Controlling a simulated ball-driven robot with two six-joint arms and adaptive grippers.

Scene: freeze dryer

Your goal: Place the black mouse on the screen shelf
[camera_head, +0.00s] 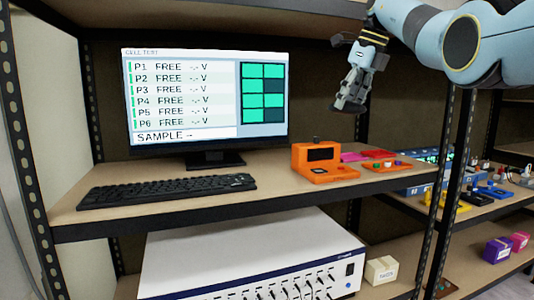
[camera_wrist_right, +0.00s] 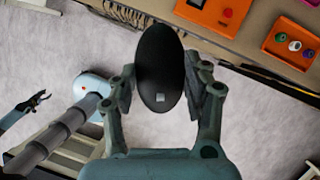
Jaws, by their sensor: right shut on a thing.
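The black mouse (camera_wrist_right: 160,68) is an upright dark oval between the fingers of my right gripper (camera_wrist_right: 163,90) in the right wrist view. The fingers are shut on its sides. In the head view my right gripper (camera_head: 350,98) hangs in the air at the upper right, above and in front of the shelf's right part. The screen shelf (camera_head: 270,188) carries the monitor (camera_head: 205,95) and the black keyboard (camera_head: 165,190). My left gripper (camera_wrist_right: 35,101) shows small at the left of the right wrist view, its jaw state unclear.
An orange device (camera_head: 322,162) stands right of the monitor, with pink pieces (camera_head: 365,156) and an orange tray (camera_head: 386,166) further right. Bare shelf shows between the keyboard and the orange device. A metal upright (camera_head: 445,170) stands at the shelf's right end.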

